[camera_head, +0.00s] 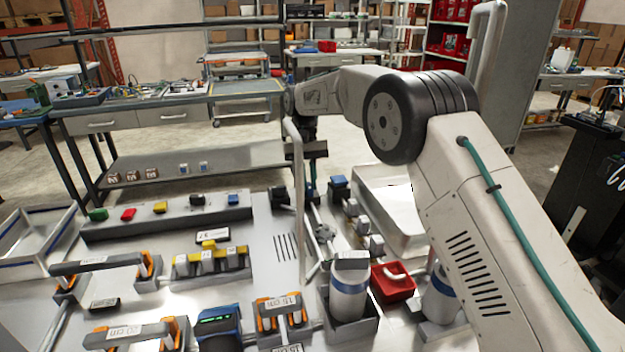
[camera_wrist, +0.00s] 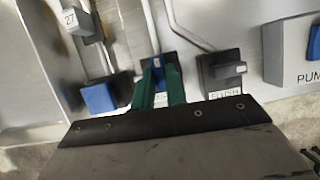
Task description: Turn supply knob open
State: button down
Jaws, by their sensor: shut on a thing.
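My gripper (camera_wrist: 159,72) has green fingers on either side of a blue knob (camera_wrist: 157,62) in the wrist view and is shut on it. The knob sits on a dark square base on the metal panel. A small white label below it is mostly hidden by the fingers, so I cannot read its name. Another blue knob (camera_wrist: 99,97) on a dark base is to the left. In the head view my arm reaches down to the panel's far side; the fingertips are hard to make out.
A grey box (camera_wrist: 287,52) marked PUMP stands at the right of the wrist view. Thin pipes run up from the knobs. In the head view, a white canister (camera_head: 350,285), a red box (camera_head: 393,287) and orange-ended handles (camera_head: 283,310) stand nearer.

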jog(key=shift+n, duration=0.3)
jog(key=c, duration=1.4)
grip_release()
jog(key=shift+c, duration=0.2)
jog(key=v, duration=0.7)
jog(key=shift+a+r, duration=0.15)
jog(key=shift+r, duration=0.25)
jog(key=shift+w+a, duration=0.1)
